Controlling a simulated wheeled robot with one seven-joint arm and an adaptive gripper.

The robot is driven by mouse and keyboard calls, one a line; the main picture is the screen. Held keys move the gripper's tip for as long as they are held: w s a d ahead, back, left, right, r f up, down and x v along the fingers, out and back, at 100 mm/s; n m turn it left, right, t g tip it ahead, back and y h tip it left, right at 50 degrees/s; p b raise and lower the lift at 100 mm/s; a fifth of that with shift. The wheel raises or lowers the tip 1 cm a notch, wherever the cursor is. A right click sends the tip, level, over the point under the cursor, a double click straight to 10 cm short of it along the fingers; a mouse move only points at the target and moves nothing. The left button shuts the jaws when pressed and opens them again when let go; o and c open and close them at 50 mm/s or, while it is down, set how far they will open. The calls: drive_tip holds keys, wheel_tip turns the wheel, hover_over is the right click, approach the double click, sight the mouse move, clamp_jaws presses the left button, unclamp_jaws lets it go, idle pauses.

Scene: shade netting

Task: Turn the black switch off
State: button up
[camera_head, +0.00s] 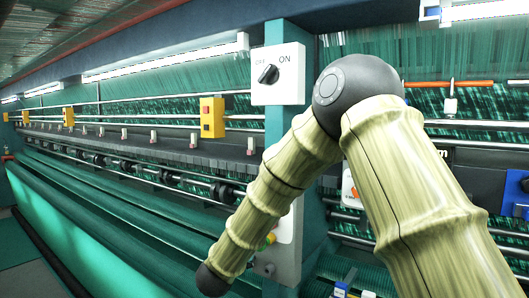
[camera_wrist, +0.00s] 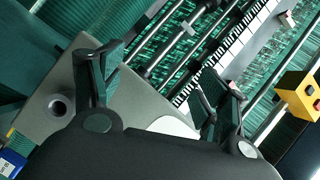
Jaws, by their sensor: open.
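The black switch (camera_head: 268,73) is a rotary knob on a pale box (camera_head: 293,88) fixed high on the teal post, in the head view. OFF is printed at its upper left and ON at its upper right. The knob sits tilted, its upper end leaning right toward ON. My gripper (camera_wrist: 160,69) shows in the wrist view with its two dark fingers spread apart and nothing seen between them. In the head view my arm bends downward, its lower end well below the switch; the gripper itself is out of sight there. The switch is not seen in the wrist view.
A grey box (camera_head: 287,262) with coloured buttons sits low on the post (camera_head: 311,180), partly behind my arm. A yellow button box (camera_head: 212,118) stands left of the post; a yellow box (camera_wrist: 297,96) shows in the wrist view. Rollers and netting (camera_head: 100,225) fill the left.

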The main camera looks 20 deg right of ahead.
wheel_tip(320, 180, up, 29)
drive_tip(key=s+a+m+h, duration=0.15)
drive_tip(key=m+h, duration=0.35)
drive_tip(key=m, duration=0.5)
drive_tip(key=m+g+h+p, duration=0.25)
drive_tip(key=m+p, duration=0.35)
drive_tip(key=m, duration=0.3)
approach(263, 72)
drive_tip(key=f+x, duration=0.1)
drive_tip(key=x, duration=0.9)
drive_tip(key=shift+w+d+r+g+y, duration=0.25)
drive_tip(key=shift+d+r, duration=0.1)
drive_tip(key=shift+r, duration=0.1)
drive_tip(key=shift+c, duration=0.4)
drive_tip(key=c, duration=1)
